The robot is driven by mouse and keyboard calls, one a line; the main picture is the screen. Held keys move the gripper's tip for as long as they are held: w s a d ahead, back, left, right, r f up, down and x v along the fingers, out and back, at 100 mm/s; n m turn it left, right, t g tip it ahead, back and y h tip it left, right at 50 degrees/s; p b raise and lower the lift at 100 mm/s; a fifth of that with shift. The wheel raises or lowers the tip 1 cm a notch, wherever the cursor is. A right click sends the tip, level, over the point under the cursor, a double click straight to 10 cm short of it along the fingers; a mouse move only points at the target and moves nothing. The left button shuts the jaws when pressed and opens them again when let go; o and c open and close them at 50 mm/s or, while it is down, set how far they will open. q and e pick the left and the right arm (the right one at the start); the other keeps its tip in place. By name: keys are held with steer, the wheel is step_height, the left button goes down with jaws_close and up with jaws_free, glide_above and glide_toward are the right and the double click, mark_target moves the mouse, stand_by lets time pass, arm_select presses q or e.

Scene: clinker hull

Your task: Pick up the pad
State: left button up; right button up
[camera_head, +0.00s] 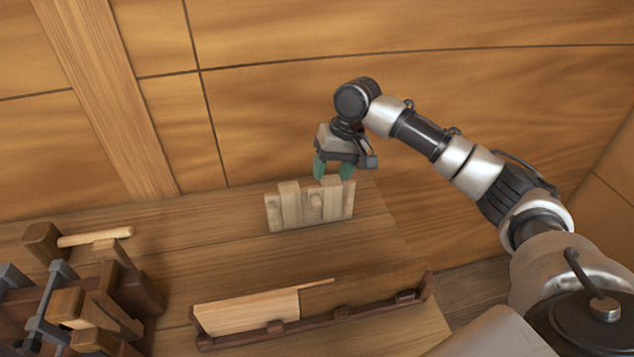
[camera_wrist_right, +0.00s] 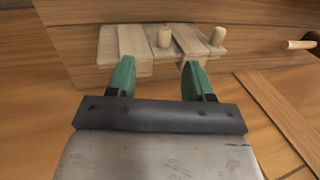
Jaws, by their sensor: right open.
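My right gripper (camera_head: 333,172) is open, its green fingers pointing down just above the right part of a pale wooden rack (camera_head: 310,209) on the bench. The rack holds upright pale slats, one at the left (camera_head: 289,203) and one at the right (camera_head: 332,197), near the fingertips. In the right wrist view the open fingers (camera_wrist_right: 158,68) reach toward the rack, with a round peg (camera_wrist_right: 164,38) showing beyond the gap. A second peg (camera_wrist_right: 217,36) stands to its right. I cannot tell which pale piece is the pad. Nothing is visibly held. My left gripper is out of view.
A long dark wooden tray (camera_head: 375,309) with a light board (camera_head: 246,313) lies at the front of the bench. Wooden clamps (camera_head: 72,304) crowd the left, beside a pale rod (camera_head: 95,237). The planked hull wall (camera_head: 270,110) rises close behind. Bench between rack and tray is clear.

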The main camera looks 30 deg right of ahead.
mark_target(318, 202)
steer(key=x, duration=0.4)
steer(key=shift+s+a+f+p, duration=0.1)
steer(key=shift+s+a+p, duration=0.1)
steer(key=shift+p, duration=0.15)
steer(key=shift+f, duration=0.3)
steer(key=shift+a+f, duration=0.15)
steer(key=shift+f, duration=0.1)
steer(key=p+x, duration=0.1)
steer(key=x, duration=0.4)
steer(key=shift+w+a+p, duration=0.15)
steer(key=shift+w+p, duration=0.05)
steer(key=shift+p, duration=0.2)
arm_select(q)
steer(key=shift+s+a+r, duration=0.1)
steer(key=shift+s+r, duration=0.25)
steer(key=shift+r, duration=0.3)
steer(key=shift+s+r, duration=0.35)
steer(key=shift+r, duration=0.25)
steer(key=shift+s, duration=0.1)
arm_select(e)
steer(key=shift+c, duration=0.5)
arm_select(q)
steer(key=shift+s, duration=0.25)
arm_select(e)
jaws_close()
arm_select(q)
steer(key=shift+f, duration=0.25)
arm_select(e)
steer(key=shift+r, duration=0.1)
